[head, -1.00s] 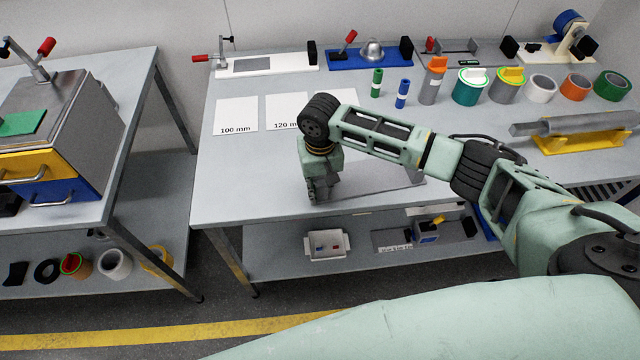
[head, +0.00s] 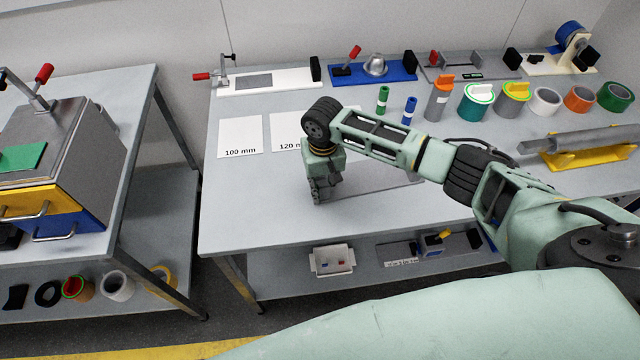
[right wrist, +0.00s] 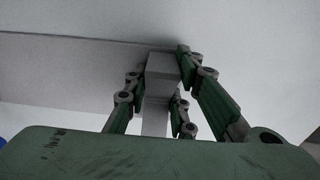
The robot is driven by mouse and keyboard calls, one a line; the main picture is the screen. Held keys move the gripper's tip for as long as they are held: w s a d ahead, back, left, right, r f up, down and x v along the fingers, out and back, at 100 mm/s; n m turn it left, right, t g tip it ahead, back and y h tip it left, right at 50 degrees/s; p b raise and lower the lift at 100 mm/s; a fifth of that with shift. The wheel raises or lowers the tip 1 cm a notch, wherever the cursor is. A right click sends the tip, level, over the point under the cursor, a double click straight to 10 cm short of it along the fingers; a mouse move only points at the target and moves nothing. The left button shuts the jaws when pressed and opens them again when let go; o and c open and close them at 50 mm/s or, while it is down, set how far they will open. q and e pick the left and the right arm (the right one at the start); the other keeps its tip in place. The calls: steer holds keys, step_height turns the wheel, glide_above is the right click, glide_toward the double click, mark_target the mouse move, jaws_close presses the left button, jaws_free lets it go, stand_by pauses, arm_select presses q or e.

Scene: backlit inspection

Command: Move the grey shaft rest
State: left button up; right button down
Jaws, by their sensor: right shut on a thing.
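The grey shaft rest (head: 378,181) is at the left part of the bench, partly hidden under my right arm in the head view. It shows as a flat grey plate. In the right wrist view a grey upright block of it (right wrist: 163,68) stands between the fingers, with its flat plate (right wrist: 70,72) reaching left. My right gripper (head: 318,197) points down and is shut on this block; it also shows in the right wrist view (right wrist: 160,85). I cannot tell whether the rest touches the bench. My left gripper is not in view.
White cards marked 100 mm (head: 240,137) and 120 mm (head: 288,131) lie behind the gripper. A yellow cradle with a grey shaft (head: 585,152) stands at right. Fixtures and several tape rolls line the back. The bench's front left (head: 250,210) is clear.

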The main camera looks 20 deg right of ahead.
steer(key=shift+w, duration=0.15)
steer(key=c, duration=1.4)
jaws_free()
step_height(320, 180, up, 12)
